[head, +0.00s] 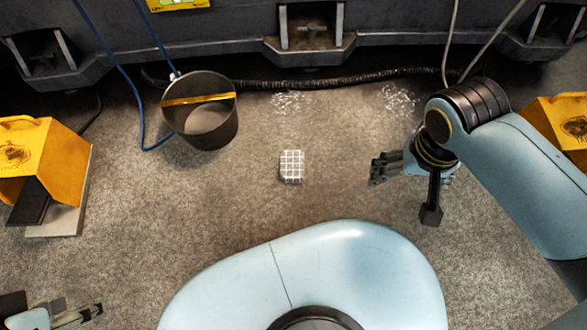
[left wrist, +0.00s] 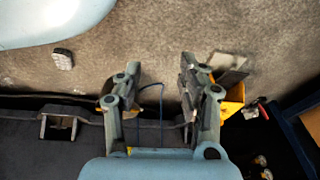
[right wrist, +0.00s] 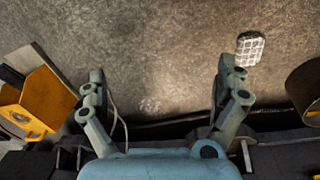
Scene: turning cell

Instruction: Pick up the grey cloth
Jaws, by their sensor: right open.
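The grey cloth (head: 291,166) is a small folded pad with a white check pattern. It lies on the floor near the middle of the head view. It also shows at the upper left of the left wrist view (left wrist: 62,58) and the upper right of the right wrist view (right wrist: 250,48). My right gripper (head: 377,169) is to the right of the cloth, open and empty; in its wrist view the cloth lies beyond the right finger. My left gripper (head: 92,312) is at the bottom left of the head view, far from the cloth. Its fingers (left wrist: 160,80) are apart with nothing between them.
A dark bucket (head: 205,125) with a yellow band stands up and left of the cloth. Shiny shavings (head: 292,102) lie on the floor near the machine base. Yellow boxes stand at left (head: 25,150) and right (head: 567,115). Floor around the cloth is clear.

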